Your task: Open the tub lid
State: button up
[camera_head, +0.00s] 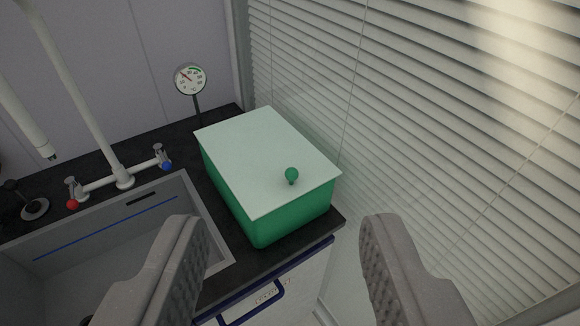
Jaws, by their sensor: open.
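A green tub (255,212) stands on the dark counter to the right of the sink. Its flat pale lid (250,150) lies over the top and covers the inside. A small dark green knob (291,174) stands up from the lid near its front right part. My gripper (283,235) is in the foreground, its two grey fingers wide apart with nothing between them. The tub shows beyond and between the fingers. The fingers look apart from the tub and the knob.
A sink (110,240) with a white tap (122,180) is on the left. A round dial gauge (190,79) stands behind the tub. Window blinds (430,130) rise close on the right. A blue drawer handle (255,303) is below the counter edge.

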jog(key=w+f, duration=1.2)
jog(key=w, duration=0.1)
jog(key=n+g+h+b, duration=0.1)
jog(key=b, duration=0.1)
send_near(292, 179)
jog(key=p+x, duration=0.1)
jog(key=p, duration=0.1)
jog(key=p+x, duration=0.1)
jog(key=p, duration=0.1)
jog(key=p+x, duration=0.2)
jog(key=shift+w+r, duration=0.2)
jog(key=shift+r, duration=0.05)
jog(key=shift+w+f+p, duration=0.4)
jog(key=shift+w+f, duration=0.05)
jog(key=shift+w, duration=0.2)
jog(key=shift+x, duration=2.15)
jog(key=shift+w+f, duration=0.25)
jog(key=shift+w, duration=0.1)
jog(key=shift+w+r, duration=0.1)
jog(key=shift+w, duration=0.1)
